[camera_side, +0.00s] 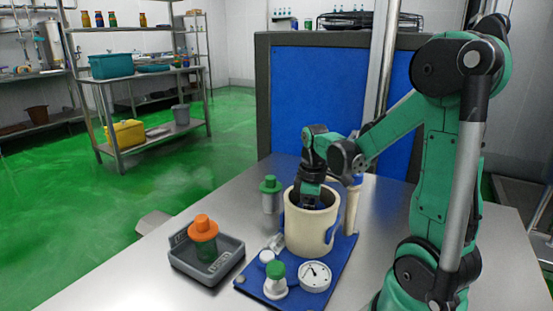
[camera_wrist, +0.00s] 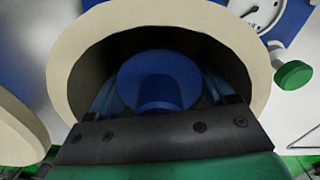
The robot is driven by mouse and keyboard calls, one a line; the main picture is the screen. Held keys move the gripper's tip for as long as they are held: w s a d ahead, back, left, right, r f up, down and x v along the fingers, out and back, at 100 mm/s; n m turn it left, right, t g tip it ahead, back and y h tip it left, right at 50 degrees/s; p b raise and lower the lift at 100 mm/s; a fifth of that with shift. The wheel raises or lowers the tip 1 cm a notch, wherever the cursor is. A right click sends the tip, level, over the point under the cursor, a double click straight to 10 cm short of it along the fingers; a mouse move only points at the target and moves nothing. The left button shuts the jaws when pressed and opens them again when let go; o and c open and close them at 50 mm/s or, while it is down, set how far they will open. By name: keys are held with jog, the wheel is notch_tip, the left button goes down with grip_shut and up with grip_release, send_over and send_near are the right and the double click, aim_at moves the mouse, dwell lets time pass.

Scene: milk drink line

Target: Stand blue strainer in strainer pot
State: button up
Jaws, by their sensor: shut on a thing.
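The cream strainer pot (camera_side: 310,233) stands upright on a blue board on the table. Its wide open mouth (camera_wrist: 67,65) fills much of the wrist view. My gripper (camera_side: 308,201) reaches down into the mouth, so its fingertips are hidden in the side view. In the wrist view my gripper (camera_wrist: 160,95) is shut on the blue strainer (camera_wrist: 158,72), which shows as a round blue disc with a raised knob inside the rim. The strainer's lower part is hidden, and I cannot tell whether it touches the pot's floor.
The blue board (camera_side: 340,250) also carries a dial gauge (camera_side: 315,277) and a green-capped fitting (camera_side: 276,280). A slim cream cylinder (camera_side: 352,208) stands right of the pot. A green-topped jar (camera_side: 270,196) stands behind left. A grey tray (camera_side: 188,262) holds an orange-topped strainer (camera_side: 203,232).

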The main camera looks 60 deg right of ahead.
jog(key=shift+f, duration=0.5)
jog(key=o, duration=1.2)
jog(key=shift+o, duration=0.2)
jog(key=shift+r, duration=2.8)
jog(key=shift+r, duration=0.1)
jog(key=shift+w+a+r, duration=0.45)
jog(key=shift+a+r, duration=0.05)
jog(key=shift+r, duration=0.25)
jog(key=w+a+m+t, duration=0.3)
jog(key=a+t, duration=0.4)
jog(key=a, duration=0.8)
jog(key=shift+r+m, duration=0.3)
jog(key=shift+r, duration=0.15)
